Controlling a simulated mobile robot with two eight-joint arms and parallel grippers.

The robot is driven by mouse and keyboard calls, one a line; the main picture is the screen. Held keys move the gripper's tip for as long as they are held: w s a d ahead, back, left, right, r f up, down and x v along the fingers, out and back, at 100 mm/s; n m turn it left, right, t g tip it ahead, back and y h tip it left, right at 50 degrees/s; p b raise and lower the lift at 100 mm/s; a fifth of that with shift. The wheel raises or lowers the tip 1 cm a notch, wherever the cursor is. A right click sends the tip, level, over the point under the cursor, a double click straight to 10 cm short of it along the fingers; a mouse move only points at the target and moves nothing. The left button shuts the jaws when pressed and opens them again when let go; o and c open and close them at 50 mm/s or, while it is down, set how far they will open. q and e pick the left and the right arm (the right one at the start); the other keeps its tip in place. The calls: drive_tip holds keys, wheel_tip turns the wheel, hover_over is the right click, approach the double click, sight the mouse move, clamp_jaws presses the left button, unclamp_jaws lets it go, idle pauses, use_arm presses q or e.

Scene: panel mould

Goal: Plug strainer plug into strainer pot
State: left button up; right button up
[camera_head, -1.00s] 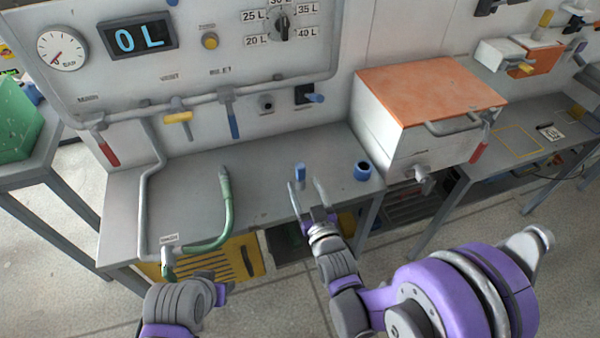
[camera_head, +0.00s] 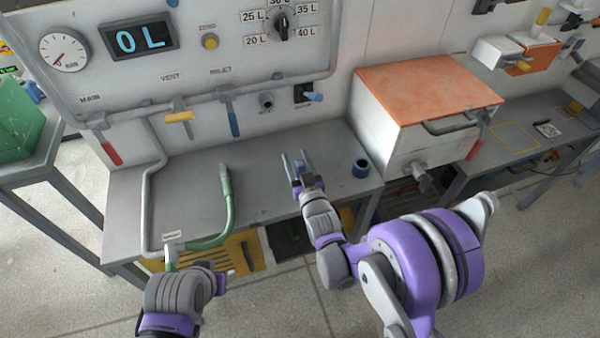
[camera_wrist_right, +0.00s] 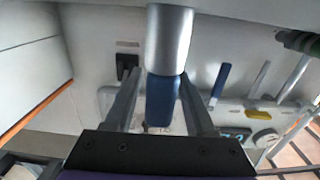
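The strainer plug is a small cylinder with a blue part (camera_wrist_right: 162,100) and a silver part (camera_wrist_right: 168,38) in the right wrist view. In the head view only a bit of its blue (camera_head: 297,169) shows between my right fingers. My right gripper (camera_head: 296,160) is open, with one finger on each side of the plug; I cannot tell if either touches it. The likely strainer pot, a short blue cup (camera_head: 361,168) with a dark opening, stands upright on the bench to the right of the gripper. My left gripper (camera_head: 230,272) is low at the bench's front, its fingers mostly hidden.
The grey bench (camera_head: 270,205) is clear around the plug and cup. A green hose (camera_head: 229,205) stands up at the left. A white box with an orange top (camera_head: 430,85) is at the right. Pipes and valve handles (camera_head: 233,122) line the panel behind.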

clamp_jaws()
